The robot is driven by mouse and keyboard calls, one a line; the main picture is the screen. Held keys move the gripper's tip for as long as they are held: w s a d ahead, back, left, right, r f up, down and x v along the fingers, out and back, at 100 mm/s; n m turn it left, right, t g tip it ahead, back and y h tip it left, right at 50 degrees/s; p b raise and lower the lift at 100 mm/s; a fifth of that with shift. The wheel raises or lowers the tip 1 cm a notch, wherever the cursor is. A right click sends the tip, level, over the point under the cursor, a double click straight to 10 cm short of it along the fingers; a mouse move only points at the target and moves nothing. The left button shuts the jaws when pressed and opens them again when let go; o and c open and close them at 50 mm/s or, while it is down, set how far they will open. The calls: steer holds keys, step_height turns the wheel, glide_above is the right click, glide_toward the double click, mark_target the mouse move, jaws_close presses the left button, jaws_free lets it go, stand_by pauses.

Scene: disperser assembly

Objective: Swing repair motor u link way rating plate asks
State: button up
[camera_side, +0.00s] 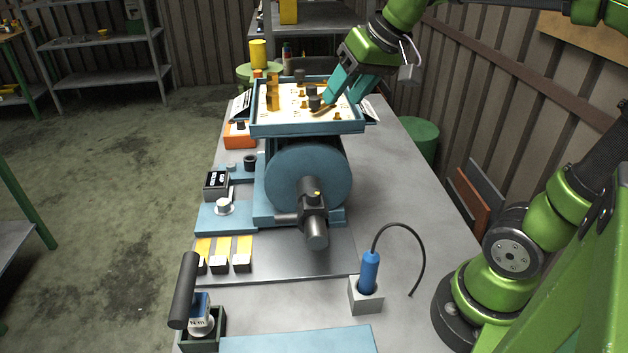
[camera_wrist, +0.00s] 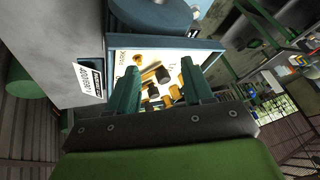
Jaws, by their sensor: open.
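The motor (camera_side: 305,178) is a blue cylinder on the bench with an open blue terminal box (camera_side: 308,128) on top. Inside its white floor stand several brass studs, dark caps and brass pieces, with tall brass parts (camera_side: 272,95) at the left. My gripper (camera_side: 328,100) is over the right half of the box, beside a dark cap (camera_side: 314,102) and a brass strip (camera_side: 322,111). In the wrist view my gripper (camera_wrist: 163,80) is open, its teal fingers either side of dark caps (camera_wrist: 149,72) and brass pieces (camera_wrist: 188,72). I cannot tell which brass piece is the U link. A white plate (camera_wrist: 90,82) bears small lettering.
A blue-handled tool (camera_side: 369,272) stands in a grey block with a curved cable. A black-handled tool (camera_side: 184,290) stands in a dark holder at the front left. Yellow strips (camera_side: 221,248) and a black meter (camera_side: 216,182) lie left of the motor. The bench right of the motor is clear.

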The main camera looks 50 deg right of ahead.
steer(key=w+d+r+n+g, duration=0.1)
steer(key=w+d+r+n, duration=0.1)
steer(key=w+d+r, duration=0.4)
steer(key=n, duration=0.2)
glide_toward(313, 86)
steer(key=shift+g+h, duration=0.3)
steer(key=shift+h, duration=0.1)
steer(key=x, duration=0.6)
steer(key=a+x, duration=0.1)
steer(key=x, duration=0.2)
steer(key=shift+w, duration=0.25)
jaws_close()
steer(key=shift+r, duration=0.1)
